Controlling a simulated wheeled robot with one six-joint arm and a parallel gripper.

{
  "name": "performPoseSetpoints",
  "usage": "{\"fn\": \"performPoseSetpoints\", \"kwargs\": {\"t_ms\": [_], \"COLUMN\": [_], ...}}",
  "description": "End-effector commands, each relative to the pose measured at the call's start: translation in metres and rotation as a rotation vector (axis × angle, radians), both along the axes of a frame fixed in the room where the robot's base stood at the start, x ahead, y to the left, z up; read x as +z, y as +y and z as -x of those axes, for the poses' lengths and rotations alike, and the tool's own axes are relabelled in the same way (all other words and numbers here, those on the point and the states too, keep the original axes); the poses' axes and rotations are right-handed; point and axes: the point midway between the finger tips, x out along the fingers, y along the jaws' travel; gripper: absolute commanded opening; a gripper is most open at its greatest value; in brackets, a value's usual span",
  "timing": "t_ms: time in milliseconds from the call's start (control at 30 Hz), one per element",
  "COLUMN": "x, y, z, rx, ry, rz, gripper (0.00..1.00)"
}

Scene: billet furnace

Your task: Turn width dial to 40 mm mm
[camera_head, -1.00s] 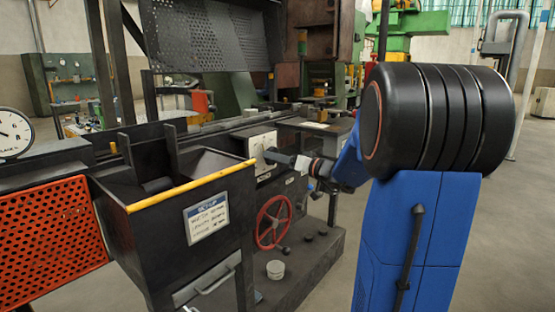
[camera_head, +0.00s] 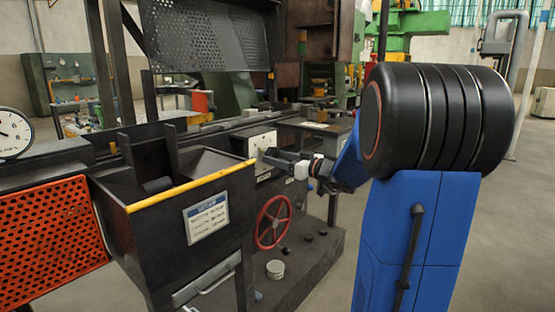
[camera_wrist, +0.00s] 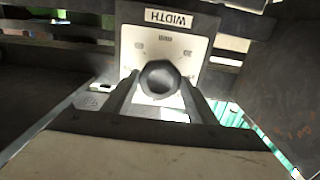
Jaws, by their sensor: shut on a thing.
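The width dial (camera_wrist: 160,79) is a dark faceted knob on a white plate (camera_wrist: 195,45) marked WIDTH, seen upside down in the wrist view. The plate's markings around the knob are too blurred to read, so I cannot tell the setting. In the head view the white plate (camera_head: 262,142) sits on the machine's front, and my gripper hides most of the knob. My gripper (camera_wrist: 158,92) has one finger on each side of the knob and is shut on it. In the head view my gripper (camera_head: 276,157) reaches the plate from the right.
A red handwheel (camera_head: 272,222) is below the dial. A black hopper with a yellow-edged rim (camera_head: 190,185) and a setup sign (camera_head: 206,217) stands to the left. Open floor lies to the right.

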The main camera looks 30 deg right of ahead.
Motion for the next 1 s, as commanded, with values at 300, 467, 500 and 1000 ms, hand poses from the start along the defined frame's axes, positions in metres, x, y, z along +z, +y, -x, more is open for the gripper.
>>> {"fn": "performPoseSetpoints", "kwargs": {"t_ms": [300, 467, 500, 1000], "x": [-0.003, -0.002, -0.001, 0.000], "y": [0.000, 0.000, 0.000, -0.015], "z": [0.001, 0.000, 0.000, 0.038], "rx": [0.000, 0.000, 0.000, -0.004], "ry": [0.005, 0.004, 0.003, 0.000], "rz": [-0.001, -0.002, -0.001, -0.001], "gripper": [0.64, 0.70, 0.70, 0.70]}}
